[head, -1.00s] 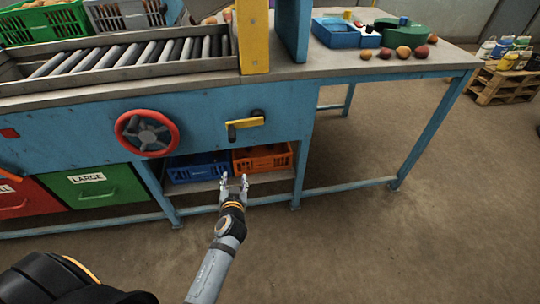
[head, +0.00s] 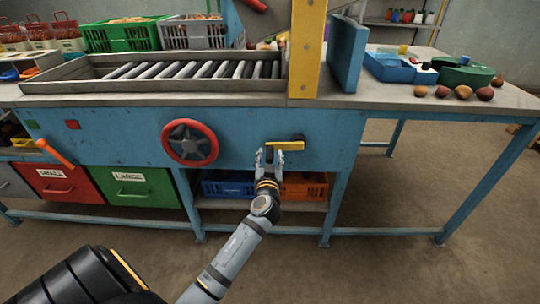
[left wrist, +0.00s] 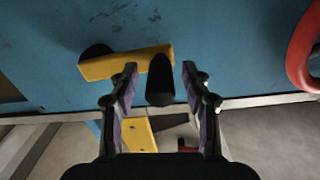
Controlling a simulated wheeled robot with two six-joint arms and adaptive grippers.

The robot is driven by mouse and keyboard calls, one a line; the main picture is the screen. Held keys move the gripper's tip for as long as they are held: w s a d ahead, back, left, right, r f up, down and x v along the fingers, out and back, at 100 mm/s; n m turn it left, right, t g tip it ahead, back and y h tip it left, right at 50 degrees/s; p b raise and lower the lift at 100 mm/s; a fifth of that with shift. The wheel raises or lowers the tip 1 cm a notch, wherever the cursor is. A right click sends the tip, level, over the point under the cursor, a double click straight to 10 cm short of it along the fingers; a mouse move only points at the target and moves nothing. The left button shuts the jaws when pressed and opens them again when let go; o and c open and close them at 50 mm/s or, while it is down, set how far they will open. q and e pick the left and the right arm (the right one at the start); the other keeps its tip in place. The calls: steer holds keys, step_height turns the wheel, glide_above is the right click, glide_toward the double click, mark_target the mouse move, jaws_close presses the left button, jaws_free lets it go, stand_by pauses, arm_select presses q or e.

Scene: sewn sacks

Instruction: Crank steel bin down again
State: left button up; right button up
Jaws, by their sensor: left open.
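A yellow crank arm (head: 286,145) is mounted on the blue front panel of the bench, lying nearly level. In the left wrist view the crank arm (left wrist: 125,63) ends in a black grip (left wrist: 160,82) that points toward the camera. My left gripper (head: 270,156) is open in front of the crank. In the left wrist view the black grip sits between the open fingers, with a gap on both sides. I cannot make out which thing is the steel bin. My right gripper is not in view.
A red handwheel (head: 190,143) is on the panel left of the crank. Below are a green drawer (head: 140,188), a blue crate (head: 228,186) and an orange crate (head: 304,189). A yellow post (head: 308,50) rises above the crank. Open floor lies in front.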

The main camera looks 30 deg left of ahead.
arm_select(q)
steer(key=shift+w+a, duration=0.2)
steer(key=shift+w, duration=0.1)
jaws_close()
